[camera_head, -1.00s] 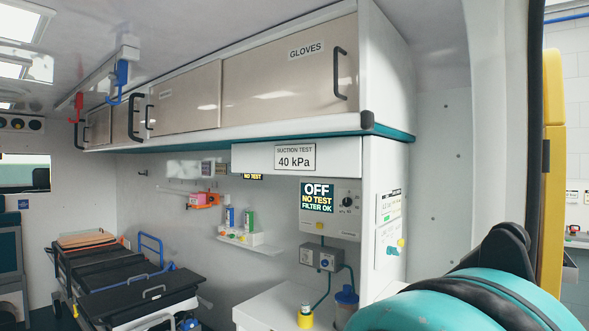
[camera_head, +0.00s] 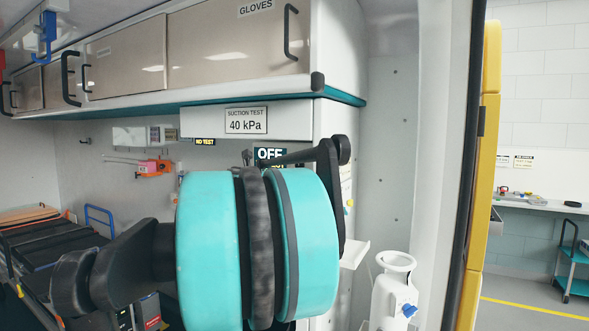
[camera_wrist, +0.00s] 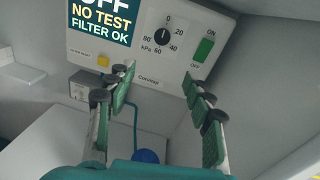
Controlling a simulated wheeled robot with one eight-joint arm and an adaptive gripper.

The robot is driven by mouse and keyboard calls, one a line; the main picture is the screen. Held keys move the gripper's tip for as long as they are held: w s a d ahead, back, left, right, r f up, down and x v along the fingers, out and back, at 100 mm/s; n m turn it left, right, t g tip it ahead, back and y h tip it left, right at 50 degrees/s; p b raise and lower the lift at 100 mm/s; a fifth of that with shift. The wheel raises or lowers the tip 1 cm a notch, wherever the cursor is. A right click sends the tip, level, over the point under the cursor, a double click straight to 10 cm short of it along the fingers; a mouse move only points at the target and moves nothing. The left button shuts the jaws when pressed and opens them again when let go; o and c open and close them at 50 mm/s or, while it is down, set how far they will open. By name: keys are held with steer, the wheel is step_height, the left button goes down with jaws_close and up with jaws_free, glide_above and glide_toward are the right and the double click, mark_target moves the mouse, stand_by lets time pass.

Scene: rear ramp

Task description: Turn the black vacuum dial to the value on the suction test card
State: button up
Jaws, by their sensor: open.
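The suction test card (camera_head: 246,120) reads 40 kPa and is fixed on the white panel under the overhead lockers. In the wrist view the black vacuum dial (camera_wrist: 162,37) sits on the white suction unit (camera_wrist: 190,72), ringed by a scale of 0, 20, 40, 60 and 80 kPa. Its white pointer mark is near the top, by 0. My gripper (camera_wrist: 155,75) is open and empty, its fingers apart below the dial and not touching it. The unit's display (camera_wrist: 100,20) shows OFF, NO TEST, FILTER OK. In the head view my arm hides the dial and most of the unit.
A green ON/OFF switch (camera_wrist: 204,48) is right of the dial, and a yellow button (camera_wrist: 103,58) is lower left. A blue-lidded canister (camera_wrist: 146,156) stands below. A stretcher (camera_head: 40,245) is at left, and a white cylinder (camera_head: 393,290) at right.

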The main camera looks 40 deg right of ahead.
steer(key=r, duration=0.1)
glide_toward(298, 165)
steer(key=shift+n, duration=0.4)
steer(key=x, duration=0.8)
steer(key=shift+d, duration=0.3)
steer(key=c, duration=1.1)
steer(key=shift+c, duration=0.2)
steer(key=shift+m, duration=0.3)
